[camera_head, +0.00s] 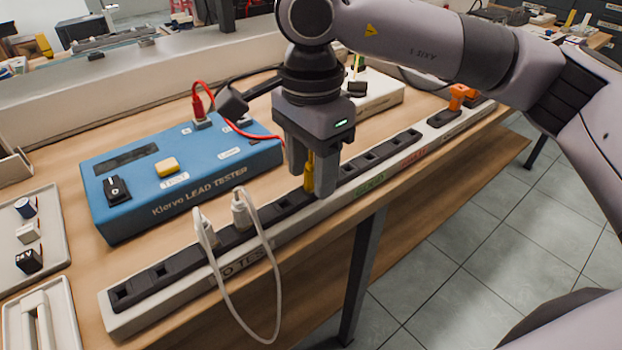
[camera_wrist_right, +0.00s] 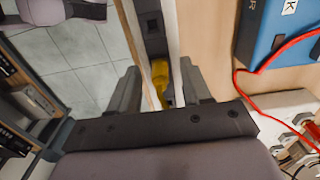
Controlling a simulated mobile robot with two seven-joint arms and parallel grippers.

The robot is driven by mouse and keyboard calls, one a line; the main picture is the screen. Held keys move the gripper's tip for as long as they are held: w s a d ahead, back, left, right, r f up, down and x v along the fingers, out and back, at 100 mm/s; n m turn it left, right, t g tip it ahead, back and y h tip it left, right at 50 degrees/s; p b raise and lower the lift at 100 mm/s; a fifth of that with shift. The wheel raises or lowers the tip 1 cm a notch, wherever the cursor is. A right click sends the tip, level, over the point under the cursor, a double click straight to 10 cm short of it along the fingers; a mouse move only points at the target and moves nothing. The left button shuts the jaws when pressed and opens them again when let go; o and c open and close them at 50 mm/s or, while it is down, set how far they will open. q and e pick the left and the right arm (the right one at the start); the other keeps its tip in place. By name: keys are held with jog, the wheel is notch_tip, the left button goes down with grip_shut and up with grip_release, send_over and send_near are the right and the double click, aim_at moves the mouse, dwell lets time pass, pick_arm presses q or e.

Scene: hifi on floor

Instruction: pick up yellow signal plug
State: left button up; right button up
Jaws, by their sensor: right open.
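The yellow signal plug (camera_head: 309,174) stands in the long rack of dark sockets (camera_head: 175,272) along the table's front edge. My right gripper (camera_head: 313,190) is above the rack, fingers pointing down, one on each side of the plug. In the right wrist view the yellow plug (camera_wrist_right: 161,80) lies between the two open fingers (camera_wrist_right: 160,90), with visible space beside it. The gripper body hides part of the plug in both views. My left gripper is not in view.
A blue lead tester (camera_head: 180,175) with a red lead (camera_head: 205,92) stands behind the rack. A white looped cable (camera_head: 235,300) is plugged in to the left. An orange plug (camera_head: 459,95) is farther along the rack. Tiled floor (camera_head: 450,250) lies beyond the table edge.

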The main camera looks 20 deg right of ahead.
jog(key=shift+f, duration=0.25)
grip_shut()
jog(key=shift+r, duration=0.15)
